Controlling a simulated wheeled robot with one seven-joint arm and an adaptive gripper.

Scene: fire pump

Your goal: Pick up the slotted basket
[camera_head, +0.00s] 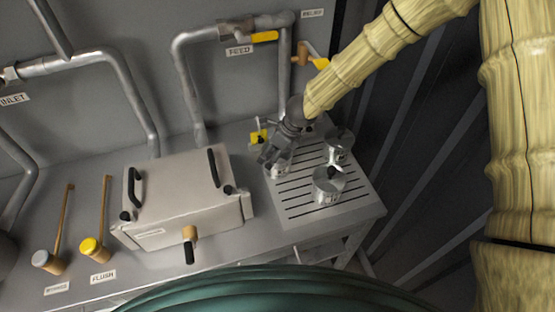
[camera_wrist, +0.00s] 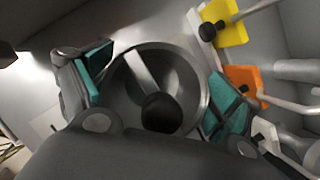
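My gripper (camera_head: 275,155) is over a small metal canister (camera_head: 279,171) at the back left of the slotted drainboard. In the wrist view, a round metal vessel (camera_wrist: 195,78) with a dark knob and a pale bar across it lies between the teal pads of my gripper (camera_wrist: 160,88). The pads are close to its rim on both sides; I cannot tell whether they press on it. Two similar metal canisters stand at the back right (camera_head: 339,149) and front (camera_head: 328,188) of the board. No slots show clearly on any canister, so I cannot tell which is the slotted basket.
The slotted drainboard (camera_head: 300,214) is on the right end of the bench. A metal box (camera_head: 165,195) with black handles stands left of it. Yellow (camera_wrist: 222,22) and orange (camera_wrist: 243,84) valve tags are close to my gripper. Pipes run along the back wall.

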